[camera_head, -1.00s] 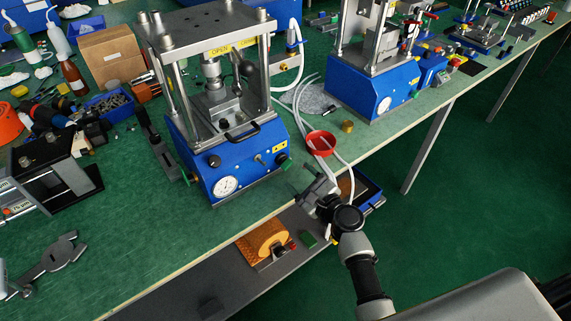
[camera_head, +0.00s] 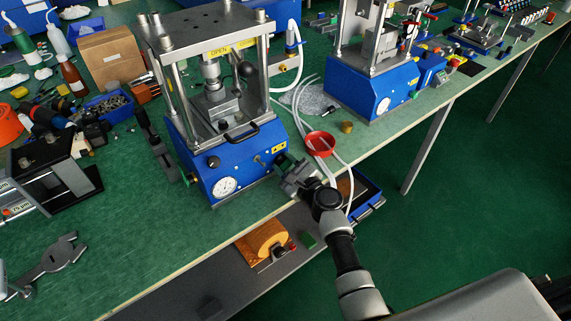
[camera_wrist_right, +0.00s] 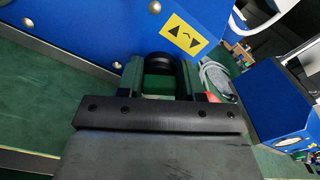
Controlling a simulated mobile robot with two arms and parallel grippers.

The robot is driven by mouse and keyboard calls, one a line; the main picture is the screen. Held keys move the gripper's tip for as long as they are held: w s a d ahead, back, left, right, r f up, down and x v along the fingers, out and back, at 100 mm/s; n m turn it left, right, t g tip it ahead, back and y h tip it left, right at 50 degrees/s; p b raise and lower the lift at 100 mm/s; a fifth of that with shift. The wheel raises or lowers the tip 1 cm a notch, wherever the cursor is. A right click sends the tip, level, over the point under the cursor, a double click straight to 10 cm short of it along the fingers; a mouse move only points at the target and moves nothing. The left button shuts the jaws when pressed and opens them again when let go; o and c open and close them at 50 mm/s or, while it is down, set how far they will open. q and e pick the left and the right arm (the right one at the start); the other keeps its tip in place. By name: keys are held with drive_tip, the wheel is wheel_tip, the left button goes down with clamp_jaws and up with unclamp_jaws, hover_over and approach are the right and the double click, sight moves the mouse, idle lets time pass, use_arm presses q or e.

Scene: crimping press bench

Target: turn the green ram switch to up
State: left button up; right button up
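The blue press (camera_head: 240,170) stands on the bench, with a round gauge and knobs on its front panel. The green ram switch (camera_head: 282,159) is at the panel's right end, below a yellow arrow label, and partly hidden by my right gripper (camera_head: 289,171). In the right wrist view the arrow label (camera_wrist_right: 183,34) is just above the gripper (camera_wrist_right: 159,72). The two fingers stand apart, with a dark round knob (camera_wrist_right: 158,60) between their tips. I cannot tell whether they touch it. The switch's pointing direction is hidden.
A red funnel (camera_head: 320,143) with white hoses sits close to the right of my gripper. A second blue press (camera_head: 372,88) stands further right.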

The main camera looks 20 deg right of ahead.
drive_tip(key=shift+c, duration=1.1)
drive_tip(key=shift+f, duration=0.1)
drive_tip(key=shift+f+n+b, duration=0.1)
drive_tip(key=shift+n+b, duration=0.65)
drive_tip(key=shift+n, duration=0.15)
drive_tip(key=n+b, duration=0.2)
drive_tip(key=n, duration=0.1)
drive_tip(key=shift+s+a+f, duration=0.1)
drive_tip(key=n+b, duration=0.2)
drive_tip(key=n, duration=0.1)
drive_tip(key=shift+n, duration=0.4)
drive_tip(key=shift+n+b, duration=0.4)
drive_tip(key=shift+n, duration=1.2)
